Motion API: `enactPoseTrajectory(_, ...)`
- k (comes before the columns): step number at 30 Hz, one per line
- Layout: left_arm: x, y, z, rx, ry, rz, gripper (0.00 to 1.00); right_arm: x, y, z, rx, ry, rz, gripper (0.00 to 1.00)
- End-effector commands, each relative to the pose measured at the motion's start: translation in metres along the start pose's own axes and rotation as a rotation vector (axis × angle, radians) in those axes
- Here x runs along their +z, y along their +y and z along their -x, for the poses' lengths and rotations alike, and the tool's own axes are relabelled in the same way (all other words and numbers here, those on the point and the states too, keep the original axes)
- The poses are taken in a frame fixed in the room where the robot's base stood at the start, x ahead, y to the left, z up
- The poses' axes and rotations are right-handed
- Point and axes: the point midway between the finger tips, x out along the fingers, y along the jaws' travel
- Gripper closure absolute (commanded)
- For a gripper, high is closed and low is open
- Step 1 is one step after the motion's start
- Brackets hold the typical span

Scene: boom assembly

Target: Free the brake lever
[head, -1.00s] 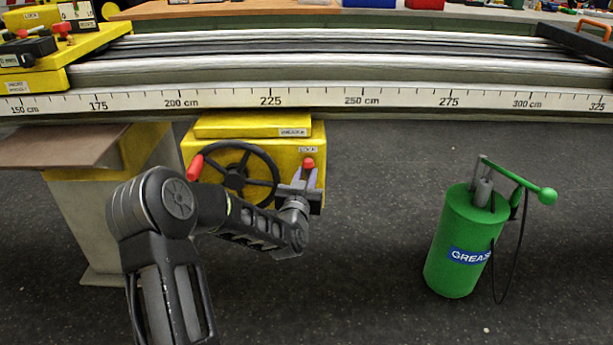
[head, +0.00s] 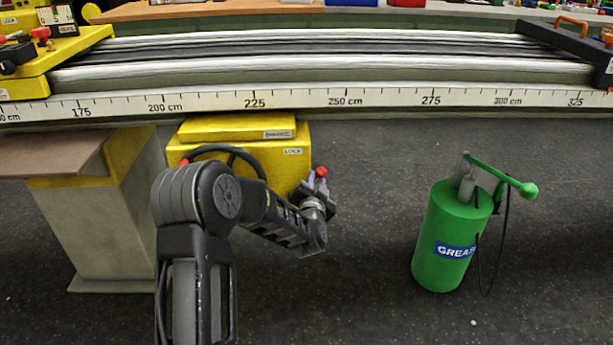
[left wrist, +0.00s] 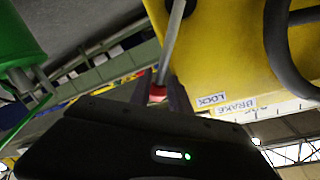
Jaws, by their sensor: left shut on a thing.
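The brake lever has a red knob (head: 320,172) and a grey rod (left wrist: 174,45). It stands at the right side of the yellow box (head: 288,172), which bears a LOCK label and a BRAKE label. My left gripper (head: 317,183) is shut on the lever just at its red knob. In the left wrist view the knob (left wrist: 157,92) sits between the fingers of my left gripper (left wrist: 158,95), and the rod runs up from it beside the box. The lever's foot is hidden in the head view by my gripper. My right gripper is in no view.
A black handwheel (head: 222,153) on the box is partly hidden behind my left arm. A green grease pump (head: 447,240) stands on the floor to the right, with free floor between. A long rail with a centimetre scale (head: 385,97) runs above. A grey pedestal (head: 110,230) stands left.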

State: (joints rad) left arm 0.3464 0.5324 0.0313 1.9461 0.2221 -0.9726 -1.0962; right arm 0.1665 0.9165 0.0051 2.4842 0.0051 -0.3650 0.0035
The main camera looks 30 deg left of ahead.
Motion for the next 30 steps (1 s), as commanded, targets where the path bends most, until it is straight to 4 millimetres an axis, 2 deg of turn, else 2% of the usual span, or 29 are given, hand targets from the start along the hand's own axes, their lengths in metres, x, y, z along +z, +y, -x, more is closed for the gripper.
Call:
enactPoseTrajectory(2,-0.007,0.009,-0.001,0.004,-0.006,-0.070,1.00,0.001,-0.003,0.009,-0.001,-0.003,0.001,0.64)
enactPoseTrajectory(15,0.001,0.042,-0.008,0.001,-0.073,-0.406,1.00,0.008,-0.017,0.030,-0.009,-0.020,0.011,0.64)
enactPoseTrajectory(30,0.007,0.051,-0.010,0.000,-0.091,-0.495,1.00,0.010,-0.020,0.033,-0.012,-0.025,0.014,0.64)
